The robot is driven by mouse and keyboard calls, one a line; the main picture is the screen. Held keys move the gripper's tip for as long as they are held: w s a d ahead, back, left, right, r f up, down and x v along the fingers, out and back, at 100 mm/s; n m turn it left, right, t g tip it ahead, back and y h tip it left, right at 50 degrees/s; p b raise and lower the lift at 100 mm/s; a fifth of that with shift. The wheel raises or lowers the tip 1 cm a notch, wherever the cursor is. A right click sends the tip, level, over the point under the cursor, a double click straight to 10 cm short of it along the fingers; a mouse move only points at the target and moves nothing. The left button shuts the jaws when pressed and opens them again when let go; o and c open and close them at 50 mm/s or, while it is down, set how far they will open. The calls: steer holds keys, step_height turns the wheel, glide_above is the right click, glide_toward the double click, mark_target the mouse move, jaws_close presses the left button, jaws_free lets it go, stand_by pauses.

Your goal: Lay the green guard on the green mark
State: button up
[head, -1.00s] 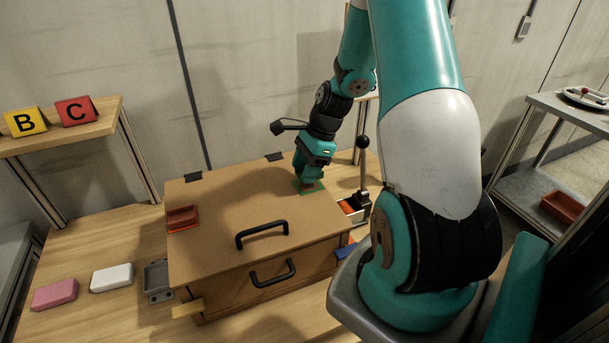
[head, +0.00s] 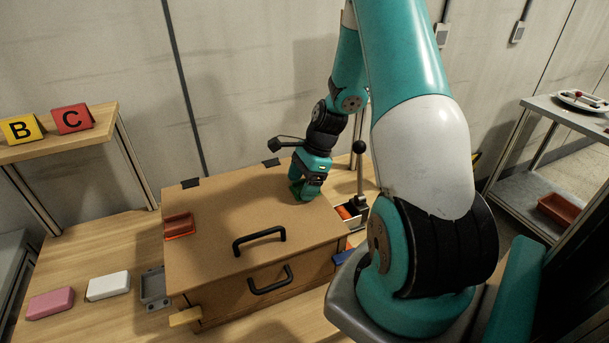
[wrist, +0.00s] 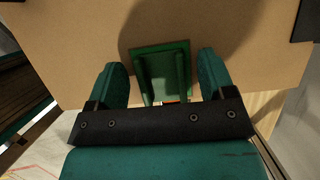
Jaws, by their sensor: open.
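The green guard (wrist: 162,68), a channel shape with raised side walls, lies on the lid of the wooden box in the wrist view. In the head view only a small green part (head: 296,188) shows beside my gripper (head: 304,196). My gripper is open, with one finger on each side of the guard and gaps between them in the wrist view. It is low over the far right part of the lid.
The wooden box (head: 215,235) has black handles on its lid and front. A red guard (head: 179,224) lies at the lid's left edge. A lever with a black knob (head: 359,147) stands close to the right of my gripper. The middle of the lid is clear.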

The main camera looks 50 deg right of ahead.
steer(key=b+v, duration=0.2)
steer(key=v, duration=1)
steer(key=a+r+n+g, duration=0.1)
steer(key=a+r+n, duration=0.3)
steer(key=a+n, duration=0.55)
steer(key=a+r+n, duration=0.3)
steer(key=a+n, duration=0.3)
steer(key=a, duration=0.7)
steer(key=s+a+r+n+g, duration=0.1)
steer(key=s+a+r+n, duration=0.2)
steer(key=s+a+n, duration=1)
steer(key=shift+s+a+n, duration=0.2)
steer(key=shift+s+n, duration=0.2)
steer(key=shift+n, duration=0.55)
